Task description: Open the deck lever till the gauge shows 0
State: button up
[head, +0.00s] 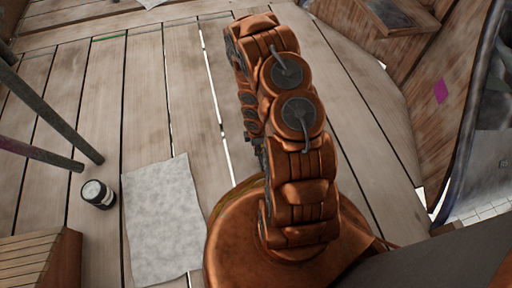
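My copper-coloured arm rises from its round base and folds over in the middle of the head view. A small dark part at the arm's far end, which seems to be my gripper (257,148), shows just left of the arm links. Most of it is hidden behind them, so its fingers cannot be made out. I see no deck lever and no gauge that I can identify in this view.
The plank deck (160,95) has narrow gaps. A grey sheet (163,220) lies left of my base, beside a small dark can (97,194). Metal poles (45,110) and a wooden box (42,260) are at left; a wooden structure (425,85) stands at right.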

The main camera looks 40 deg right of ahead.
grip_shut()
